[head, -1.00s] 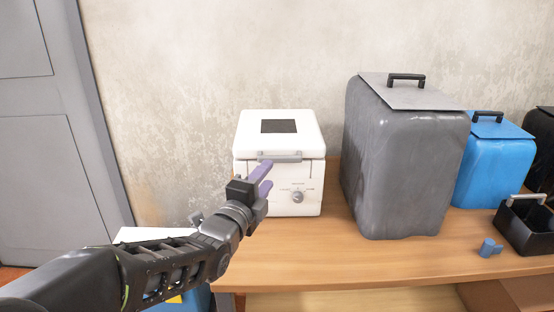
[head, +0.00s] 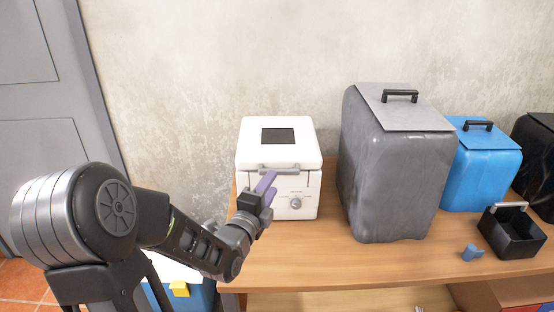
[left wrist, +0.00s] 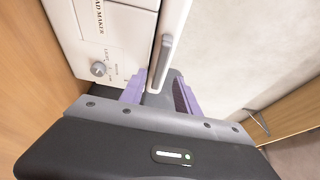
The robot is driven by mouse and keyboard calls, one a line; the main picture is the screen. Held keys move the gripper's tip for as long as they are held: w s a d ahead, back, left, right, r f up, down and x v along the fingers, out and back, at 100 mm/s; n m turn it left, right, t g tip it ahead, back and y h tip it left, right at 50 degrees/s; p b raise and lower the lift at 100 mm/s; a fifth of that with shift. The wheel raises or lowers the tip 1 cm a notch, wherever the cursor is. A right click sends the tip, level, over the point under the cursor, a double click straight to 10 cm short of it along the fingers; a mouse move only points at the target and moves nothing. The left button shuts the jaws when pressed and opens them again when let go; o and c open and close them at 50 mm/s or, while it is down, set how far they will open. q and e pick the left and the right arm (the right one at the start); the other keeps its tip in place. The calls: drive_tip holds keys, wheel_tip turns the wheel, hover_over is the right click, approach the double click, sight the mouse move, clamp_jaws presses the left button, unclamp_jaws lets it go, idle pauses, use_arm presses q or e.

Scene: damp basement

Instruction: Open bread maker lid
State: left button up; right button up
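The white bread maker (head: 278,190) stands on the wooden table, its lid (head: 300,148) shut. The lid has a dark window on top and a grey handle (head: 279,168) at its front edge; a round knob sits below. My left gripper (head: 267,184), with purple fingers, is in front of the bread maker, close to the handle. In the left wrist view its fingers (left wrist: 158,94) are apart, and the near end of the handle (left wrist: 163,60) lines up with the gap between them. I cannot tell whether they touch it. My right gripper is not in view.
A large grey container (head: 395,165) stands right of the bread maker, with a blue one (head: 482,172) beyond it. A black handled basket (head: 512,236) and a small blue object (head: 472,252) are at the right. Bare table (head: 310,255) lies in front.

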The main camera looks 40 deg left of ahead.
use_arm(q)
drive_tip(key=shift+x, duration=2.6)
clamp_jaws()
